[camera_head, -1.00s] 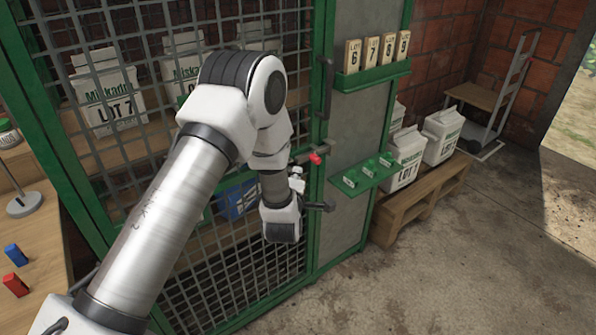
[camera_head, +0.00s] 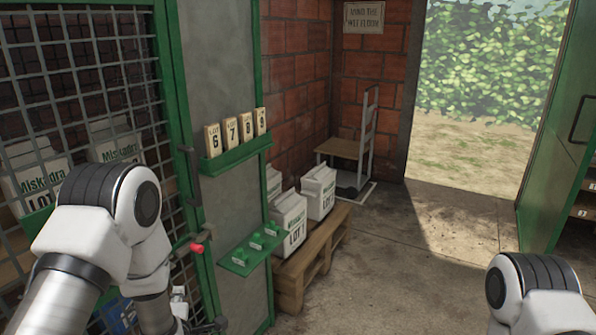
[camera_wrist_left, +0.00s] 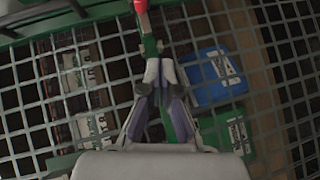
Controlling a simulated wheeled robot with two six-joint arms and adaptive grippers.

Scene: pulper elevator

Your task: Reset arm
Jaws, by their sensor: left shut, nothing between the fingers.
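My left arm comes in at the lower left of the head view, in front of the green-framed mesh cage door (camera_head: 85,38). My left gripper is mostly hidden behind the arm there. In the left wrist view my left gripper (camera_wrist_left: 160,68) has its fingers together and empty, in front of the mesh. A red-tipped latch handle (camera_head: 197,248) is on the cage door's edge; a red piece (camera_wrist_left: 140,5) also shows beyond the fingertips. My right arm's elbow is at the lower right of the head view; its gripper is out of frame.
White lot bags (camera_head: 122,140) stand inside the cage. Number tags (camera_head: 231,133) sit on a green ledge (camera_head: 238,158). Bags (camera_head: 290,222) rest on a wooden pallet (camera_head: 315,262). A hand truck (camera_head: 368,130) stands by the brick wall. The concrete floor toward the doorway is clear.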

